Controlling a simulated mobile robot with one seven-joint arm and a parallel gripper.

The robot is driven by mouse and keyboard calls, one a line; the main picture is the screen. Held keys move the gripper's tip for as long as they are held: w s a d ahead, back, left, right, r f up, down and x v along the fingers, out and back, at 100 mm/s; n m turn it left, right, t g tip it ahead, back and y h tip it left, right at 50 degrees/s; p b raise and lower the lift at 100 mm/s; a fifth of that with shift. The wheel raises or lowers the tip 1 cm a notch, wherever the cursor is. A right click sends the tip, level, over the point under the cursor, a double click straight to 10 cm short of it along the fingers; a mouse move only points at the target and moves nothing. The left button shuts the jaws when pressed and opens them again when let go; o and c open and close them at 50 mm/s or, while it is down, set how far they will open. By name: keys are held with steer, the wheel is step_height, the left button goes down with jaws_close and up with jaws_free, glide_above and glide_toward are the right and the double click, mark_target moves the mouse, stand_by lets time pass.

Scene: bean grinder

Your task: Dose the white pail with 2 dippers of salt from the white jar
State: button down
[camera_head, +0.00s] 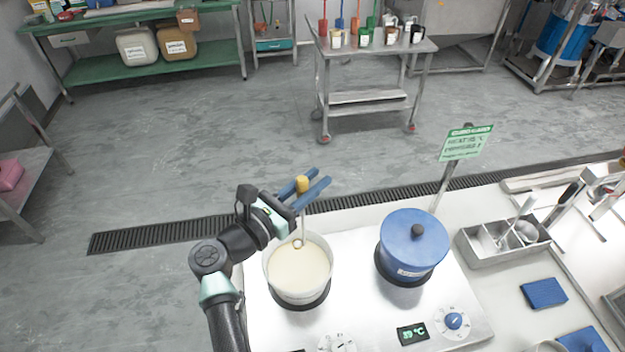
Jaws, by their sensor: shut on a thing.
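The white pail (270,279) stands on the left plate of a steel heating unit, filled with a cream-coloured liquid. My gripper (321,176), with blue fingers, is above the pail's far rim. It is shut on a yellow-handled tool (302,185), held roughly upright. The tool's thin shaft runs down over the pail, and a small round end shows at or just above the liquid near the far side. I cannot tell whether it touches the liquid or holds anything.
A blue lidded pot (412,243) stands right of the pail. A steel tray (502,240) with utensils, a green sign (466,142) and a blue cloth (544,293) are further right. A trolley (370,75) with cups stands behind, across open floor.

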steer(key=s+d+f+m+h+b, duration=0.3)
steer(key=s+f+m+b, duration=0.3)
steer(key=b, duration=0.6)
steer(key=s+d+f+m+g+h+b, duration=0.1)
steer(key=s+d+f+m+h+b, duration=0.1)
steer(key=s+d+f+m+b, duration=0.3)
steer(key=s+f+m+b, duration=0.1)
steer(key=s+m+b, duration=0.3)
steer(key=b, duration=0.4)
steer(key=shift+s+m+h, duration=0.3)
steer(key=shift+m+h, duration=0.1)
steer(key=shift+m, duration=0.4)
stand_by(0.8)
steer(key=r+n+p, duration=0.1)
steer(key=p, duration=0.2)
steer(key=w+r+n+y+p, duration=0.1)
steer(key=r+p, duration=0.1)
steer(key=p, duration=0.2)
steer(key=w+a+r+n+t+p, duration=0.1)
steer(key=n+p, duration=0.1)
steer(key=p, duration=0.2)
steer(key=shift+r+y, duration=0.2)
steer(key=shift+y, duration=0.1)
